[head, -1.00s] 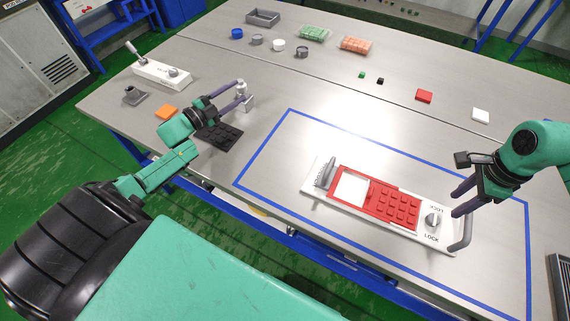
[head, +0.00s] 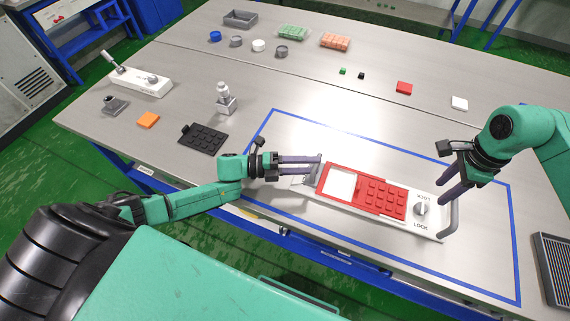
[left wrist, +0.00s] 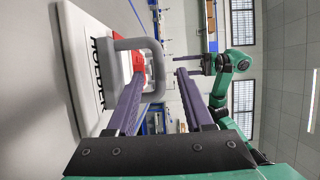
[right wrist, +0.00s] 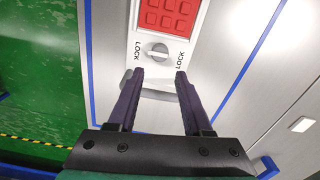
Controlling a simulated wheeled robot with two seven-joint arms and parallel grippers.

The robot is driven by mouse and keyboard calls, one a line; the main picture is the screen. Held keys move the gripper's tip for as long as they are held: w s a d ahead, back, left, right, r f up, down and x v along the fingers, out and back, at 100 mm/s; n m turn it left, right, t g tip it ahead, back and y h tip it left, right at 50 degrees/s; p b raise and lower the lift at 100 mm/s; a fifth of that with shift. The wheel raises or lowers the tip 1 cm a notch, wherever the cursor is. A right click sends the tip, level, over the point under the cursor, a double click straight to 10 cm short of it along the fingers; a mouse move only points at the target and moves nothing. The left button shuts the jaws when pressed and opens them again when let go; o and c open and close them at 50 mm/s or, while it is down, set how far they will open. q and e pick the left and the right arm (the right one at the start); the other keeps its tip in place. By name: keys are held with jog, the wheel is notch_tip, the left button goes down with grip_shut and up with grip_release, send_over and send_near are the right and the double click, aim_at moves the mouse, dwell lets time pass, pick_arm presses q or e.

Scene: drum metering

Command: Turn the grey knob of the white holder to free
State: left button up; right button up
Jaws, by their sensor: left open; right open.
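The white holder (head: 436,222) lies on the table inside the blue outline, with a red cover and keypad (head: 384,195) on it. Its grey knob (head: 421,208) is at the right end between LOCK labels; the knob also shows in the right wrist view (right wrist: 157,51). My right gripper (head: 441,195) is open and empty above that end, its fingertips short of the knob and either side of it in the right wrist view. My left gripper (head: 320,163) is open at the holder's left grey handle (left wrist: 158,70), whose bar appears between the fingers. I cannot tell if they touch.
Cups, trays and small blocks line the back. The holder's right grey handle (head: 453,217) stands beside the knob.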

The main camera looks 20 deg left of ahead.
aim_at(324, 177)
pick_arm(q)
jog(key=x, duration=0.5)
jog(key=shift+w+d, duration=0.1)
grip_shut()
dwell(1.2)
